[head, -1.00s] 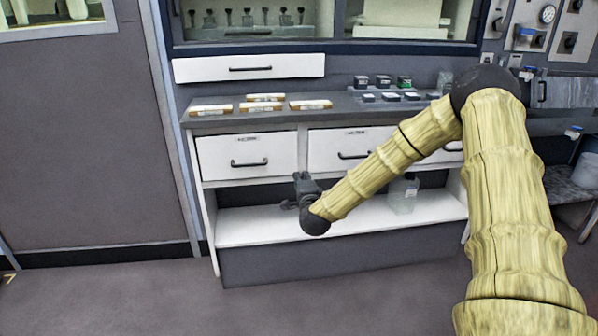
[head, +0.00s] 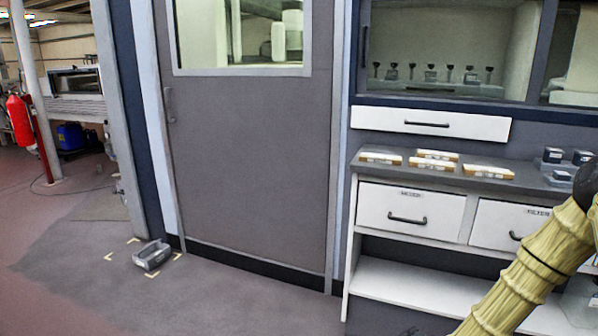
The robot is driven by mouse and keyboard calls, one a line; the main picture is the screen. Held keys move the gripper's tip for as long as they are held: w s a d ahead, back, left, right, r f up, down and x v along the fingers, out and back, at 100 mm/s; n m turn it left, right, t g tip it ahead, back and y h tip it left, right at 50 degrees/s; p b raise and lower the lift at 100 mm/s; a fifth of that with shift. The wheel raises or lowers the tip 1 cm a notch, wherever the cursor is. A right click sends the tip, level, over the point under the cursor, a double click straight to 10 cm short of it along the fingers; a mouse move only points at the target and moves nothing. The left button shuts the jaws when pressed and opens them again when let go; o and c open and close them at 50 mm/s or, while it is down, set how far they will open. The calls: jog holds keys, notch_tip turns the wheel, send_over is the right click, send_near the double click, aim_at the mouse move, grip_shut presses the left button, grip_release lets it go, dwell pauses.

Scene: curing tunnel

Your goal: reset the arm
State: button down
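My arm (head: 545,262) enters at the right edge and slants down and left in front of the white cabinet. It leaves the picture at the bottom. Only a small dark tip of my gripper (head: 408,331) seems to show at the bottom edge, below the cabinet's lower shelf. The rest of the gripper is cut off, so I cannot tell its opening or whether it holds anything.
The cabinet's counter (head: 452,178) bears several flat boxes with orange edges. A grey door (head: 250,170) fills the middle. A grey tray (head: 152,255) lies on the floor among yellow corner marks. A red extinguisher (head: 20,120) stands far left. The left floor is open.

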jog(key=s+a+f+n+g+y, duration=0.1)
jog(key=s+a+f+n+g, duration=0.25)
jog(key=s+f, duration=0.5)
jog(key=s+a+f+n+g+y, duration=0.1)
jog(key=s+a+f+n+g, duration=0.3)
jog(key=s, duration=0.7)
jog(key=s+a+f+n+g, duration=0.1)
jog(key=s+f+n+g, duration=0.15)
jog(key=s, duration=0.85)
jog(key=s+a+f+n+g, duration=0.1)
jog(key=s+f+n+g, duration=0.15)
jog(key=s, duration=0.85)
notch_tip(320, 180, up, 22)
jog(key=h+p, duration=0.1)
jog(key=p, duration=2.1)
jog(key=shift+w+t, duration=0.25)
jog(key=shift+t, duration=0.1)
jog(key=shift+d, duration=0.15)
